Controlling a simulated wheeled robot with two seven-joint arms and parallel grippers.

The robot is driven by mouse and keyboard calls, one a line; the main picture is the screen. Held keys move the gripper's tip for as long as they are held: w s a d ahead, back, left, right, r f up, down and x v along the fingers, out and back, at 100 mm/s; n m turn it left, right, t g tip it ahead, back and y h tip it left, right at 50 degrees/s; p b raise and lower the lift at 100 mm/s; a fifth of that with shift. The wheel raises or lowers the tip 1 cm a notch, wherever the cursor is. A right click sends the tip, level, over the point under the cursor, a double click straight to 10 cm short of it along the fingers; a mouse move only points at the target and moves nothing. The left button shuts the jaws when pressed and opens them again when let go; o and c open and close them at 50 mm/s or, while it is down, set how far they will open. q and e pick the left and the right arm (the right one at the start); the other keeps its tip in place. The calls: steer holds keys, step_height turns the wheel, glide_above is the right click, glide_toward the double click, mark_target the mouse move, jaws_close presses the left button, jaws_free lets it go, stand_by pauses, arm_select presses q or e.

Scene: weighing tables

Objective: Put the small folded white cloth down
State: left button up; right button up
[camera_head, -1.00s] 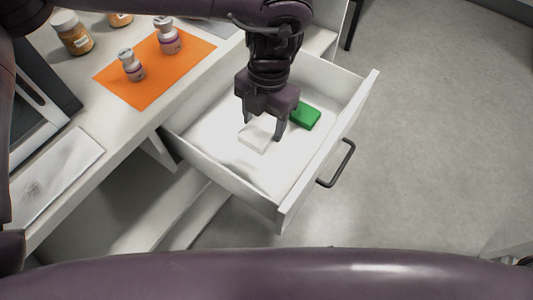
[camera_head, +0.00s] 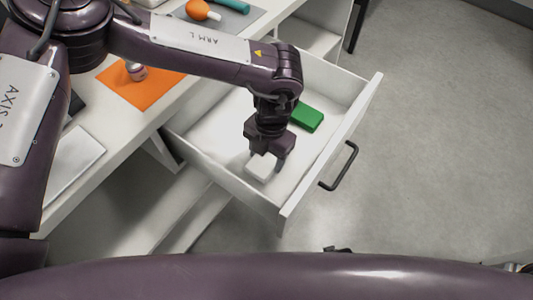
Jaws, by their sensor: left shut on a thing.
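The small folded white cloth (camera_head: 262,167) is between the fingers of my left gripper (camera_head: 266,162), inside the open drawer (camera_head: 232,181). My left gripper points down and is shut on the cloth. The cloth is low in the drawer, toward its near end; I cannot tell whether it touches the drawer floor. My right gripper is not in view.
A green block (camera_head: 306,116) lies in the drawer behind the gripper. The drawer's black handle (camera_head: 340,167) sticks out on the right. A table with an orange mat (camera_head: 140,88) and a bottle (camera_head: 136,71) stands to the left. Grey floor lies right.

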arm_select(q)
steer(key=shift+f, duration=0.15)
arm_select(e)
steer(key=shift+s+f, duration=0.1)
arm_select(q)
steer(key=o, duration=0.9)
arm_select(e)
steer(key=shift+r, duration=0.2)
arm_select(q)
steer(key=shift+r, duration=0.5)
steer(key=shift+w+d+r, duration=0.15)
steer(key=shift+w+r, duration=0.05)
steer(key=shift+r, duration=1.7)
steer(key=shift+w+d+r, duration=0.1)
steer(key=shift+w+r, duration=0.1)
steer(key=shift+r, duration=1.65)
steer(key=shift+w+d+r, duration=0.15)
steer(key=shift+w+r, duration=0.05)
steer(key=shift+r, duration=1.7)
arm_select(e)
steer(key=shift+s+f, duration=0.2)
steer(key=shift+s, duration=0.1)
